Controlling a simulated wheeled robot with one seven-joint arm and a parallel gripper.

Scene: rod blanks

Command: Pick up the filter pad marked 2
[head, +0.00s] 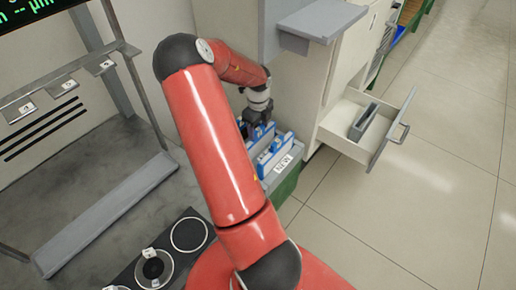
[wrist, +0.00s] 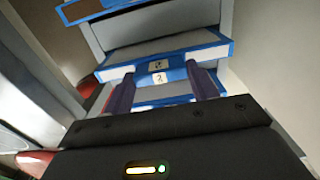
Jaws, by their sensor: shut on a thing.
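The filter pad marked 2 (wrist: 175,76) has a blue frame with a small white label and sits between my fingers in the wrist view. My gripper (wrist: 162,92) is shut on it, one dark finger at each side. In the head view my gripper (head: 257,117) reaches down at the bin (head: 283,172) labelled NEW, which holds blue-framed pads (head: 270,150). Just beyond the held pad in the wrist view is another blue-framed pad (wrist: 195,52) with its own label, too small to read surely. My gripper hides much of the held pad in the head view.
An open drawer (head: 354,140) with a grey item (head: 363,122) juts out right of the bin. A grey ledge (head: 320,20) overhangs near my arm. A bench with a rack (head: 105,215) and round fixtures (head: 189,234) is at the left. The floor at right is clear.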

